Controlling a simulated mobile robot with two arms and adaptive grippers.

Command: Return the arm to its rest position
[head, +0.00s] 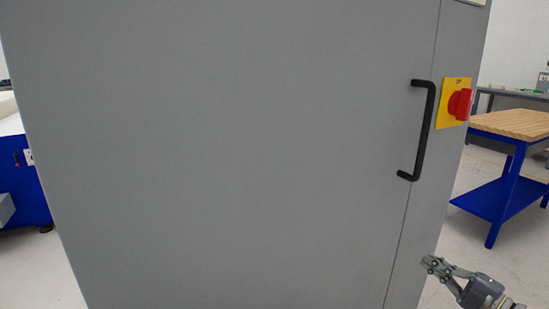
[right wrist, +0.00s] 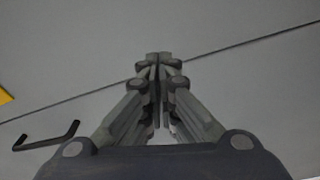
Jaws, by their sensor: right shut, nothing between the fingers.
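My right gripper (head: 432,264) is at the bottom right of the head view, in front of the lower right part of a tall grey cabinet (head: 220,150). Its fingers are closed together and empty, as the right wrist view (right wrist: 158,60) also shows. The cabinet door is shut, with a thin seam running along its right side. A black handle (head: 424,130) is on the door above the gripper and apart from it. The handle also shows at the lower left of the right wrist view (right wrist: 48,142). My left gripper is out of view.
A red switch on a yellow plate (head: 442,103) is right of the handle. A blue workbench with a wooden top (head: 515,123) stands at the right. A blue machine (head: 22,185) is at the left. Pale floor is open between cabinet and workbench.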

